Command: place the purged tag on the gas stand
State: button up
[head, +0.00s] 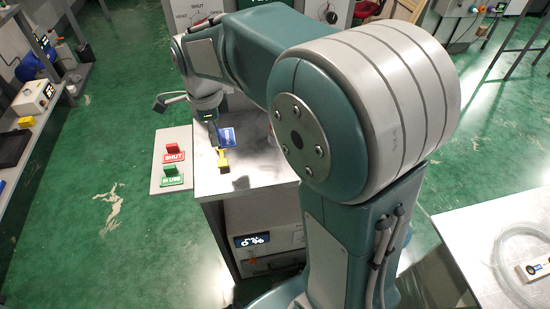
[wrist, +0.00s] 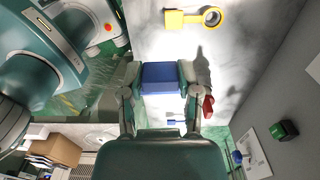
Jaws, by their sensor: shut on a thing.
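A blue tag (head: 228,136) with pale lettering is at my gripper (head: 214,138) in the head view, over the grey-topped stand (head: 250,178). The lettering is too small to read. In the wrist view, the fingers of my gripper (wrist: 160,80) are shut on the tag's blue block (wrist: 160,77). A pale marbled top (wrist: 230,45) lies beyond it. I cannot tell whether the tag touches the top. A yellow piece (head: 222,158) is on the top near the tag; in the wrist view it has a ring end (wrist: 195,17).
A pale board (head: 158,172) left of the stand carries a red SHUT tag (head: 173,152) and a green IN USE tag (head: 172,176). A dial panel marked SHUT, VENT and OPEN (head: 207,14) stands behind. A table (head: 470,235) with coiled tubing is at right. My arm hides part of the stand.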

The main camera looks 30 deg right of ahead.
jog(key=s+d+f, duration=0.4)
jog(key=d, duration=0.4)
send_over(278, 171)
jog(key=a, duration=0.1)
jog(key=f, duration=0.4)
jog(key=shift+w+a+f, duration=0.15)
jog(key=shift+w+f, duration=0.05)
jog(key=shift+d+f, duration=0.2)
jog(key=shift+f, duration=0.05)
jog(key=f, duration=0.2)
jog(key=d+f, duration=0.1)
jog(key=shift+s+f, duration=0.1)
jog(key=shift+s, duration=0.15)
jog(key=shift+f, duration=0.4)
jog(key=shift+f, duration=0.1)
jog(key=o, duration=0.7)
